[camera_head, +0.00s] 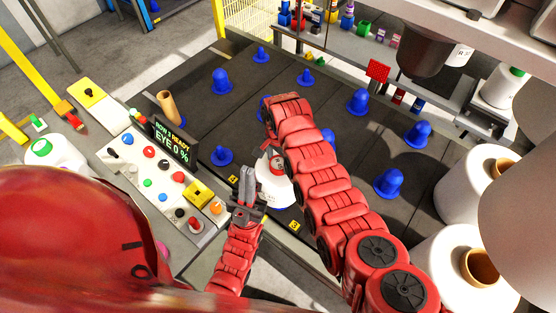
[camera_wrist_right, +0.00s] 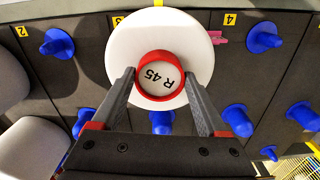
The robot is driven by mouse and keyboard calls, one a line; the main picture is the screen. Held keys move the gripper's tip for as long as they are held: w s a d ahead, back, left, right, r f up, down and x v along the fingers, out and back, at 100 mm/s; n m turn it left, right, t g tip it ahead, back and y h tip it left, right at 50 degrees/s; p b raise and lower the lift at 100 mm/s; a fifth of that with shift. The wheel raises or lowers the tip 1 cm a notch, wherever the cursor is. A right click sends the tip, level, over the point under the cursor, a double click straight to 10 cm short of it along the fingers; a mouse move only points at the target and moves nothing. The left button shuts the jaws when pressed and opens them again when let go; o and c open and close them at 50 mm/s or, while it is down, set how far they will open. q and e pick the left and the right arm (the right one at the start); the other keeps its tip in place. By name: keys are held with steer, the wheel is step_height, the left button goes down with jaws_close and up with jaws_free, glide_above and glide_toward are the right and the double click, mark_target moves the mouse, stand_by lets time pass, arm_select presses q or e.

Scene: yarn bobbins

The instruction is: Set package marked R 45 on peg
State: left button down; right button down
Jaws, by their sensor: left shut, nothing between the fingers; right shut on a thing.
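The package marked R 45 (camera_wrist_right: 197,48) is a white bobbin with a red ring around its labelled end. My right gripper (camera_wrist_right: 159,78) is shut on that red ring, with one finger on each side. In the head view the package (camera_head: 272,190) shows beside my red right arm, near the front edge of the dark peg board. I cannot tell how high it is above the board, and it hides what lies under it. Blue pegs stand on the board, one at left (camera_head: 222,156) and one at right (camera_head: 389,183). My left gripper (camera_head: 248,172) is shut and empty, just left of the package.
A tan tube (camera_head: 167,107) stands at the board's left side. A control panel (camera_head: 160,165) with buttons and a display lies left of the board. Large white bobbins (camera_head: 458,195) stand at right. My right arm covers the board's middle. A back shelf holds small coloured items.

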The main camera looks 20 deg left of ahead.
steer(key=shift+b, duration=0.3)
steer(key=shift+w+f+b, duration=0.1)
steer(key=shift+f+b, duration=2.9)
steer(key=shift+f, duration=0.95)
steer(key=shift+c, duration=1.6)
jaws_free()
steer(key=o, duration=0.3)
steer(key=shift+b, duration=0.3)
